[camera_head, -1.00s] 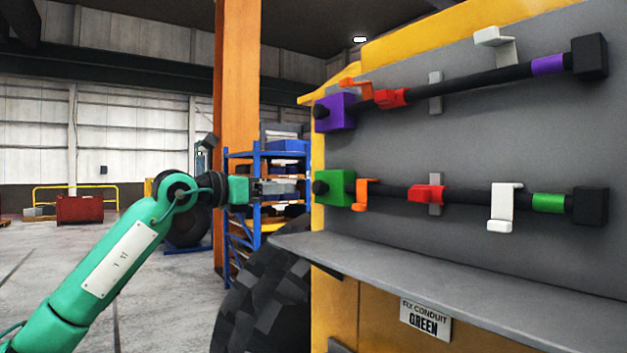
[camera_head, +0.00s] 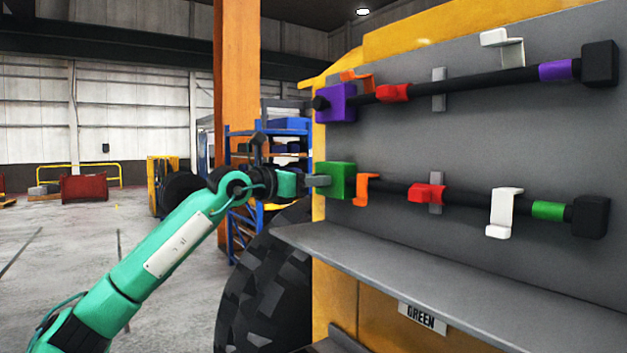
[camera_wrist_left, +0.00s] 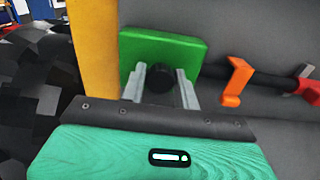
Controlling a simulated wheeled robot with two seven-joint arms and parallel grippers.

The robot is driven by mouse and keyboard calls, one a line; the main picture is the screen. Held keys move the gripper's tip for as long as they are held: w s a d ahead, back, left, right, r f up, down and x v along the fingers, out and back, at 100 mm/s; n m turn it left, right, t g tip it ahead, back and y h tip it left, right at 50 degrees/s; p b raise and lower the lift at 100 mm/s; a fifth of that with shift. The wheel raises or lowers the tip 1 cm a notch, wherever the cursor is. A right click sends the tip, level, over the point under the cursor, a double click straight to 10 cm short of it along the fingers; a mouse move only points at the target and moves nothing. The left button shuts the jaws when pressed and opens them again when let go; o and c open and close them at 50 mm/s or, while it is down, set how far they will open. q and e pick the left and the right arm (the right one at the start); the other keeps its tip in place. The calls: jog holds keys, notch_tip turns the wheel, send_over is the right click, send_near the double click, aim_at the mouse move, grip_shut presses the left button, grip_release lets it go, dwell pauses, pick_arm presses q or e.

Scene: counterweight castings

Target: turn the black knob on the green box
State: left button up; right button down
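The green box (camera_head: 342,180) is fixed to the grey panel at the left end of the lower conduit. It fills the upper middle of the left wrist view (camera_wrist_left: 185,52). Its black knob (camera_wrist_left: 160,79) shows in the left wrist view between my two finger tips; in the head view the fingers hide it. My left gripper (camera_head: 318,181) points at the box's left face, with its tips close to it. In the left wrist view its fingers (camera_wrist_left: 161,84) are apart, one on each side of the knob, with a very thin gap. My right gripper is not in view.
A purple box (camera_head: 338,103) with its own black knob (camera_head: 320,103) sits above. An orange bracket (camera_head: 364,189) is just right of the green box. A grey shelf (camera_head: 420,270) juts out below. A large tire (camera_head: 268,285) and an orange column (camera_head: 238,90) stand at left.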

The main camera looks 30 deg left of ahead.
pick_arm(q)
jog(key=c, duration=0.4)
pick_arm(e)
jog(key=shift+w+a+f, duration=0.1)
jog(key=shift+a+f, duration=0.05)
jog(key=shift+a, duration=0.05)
pick_arm(q)
jog(key=shift+d+f+m+b, duration=0.15)
jog(key=shift+m+b, duration=0.7)
jog(key=shift+m, duration=6.05)
jog(key=shift+f+m+b, duration=0.15)
jog(key=shift+m+b, duration=0.65)
jog(key=shift+m, duration=6.1)
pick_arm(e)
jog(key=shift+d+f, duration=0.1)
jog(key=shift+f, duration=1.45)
pick_arm(q)
jog(key=shift+m, duration=0.3)
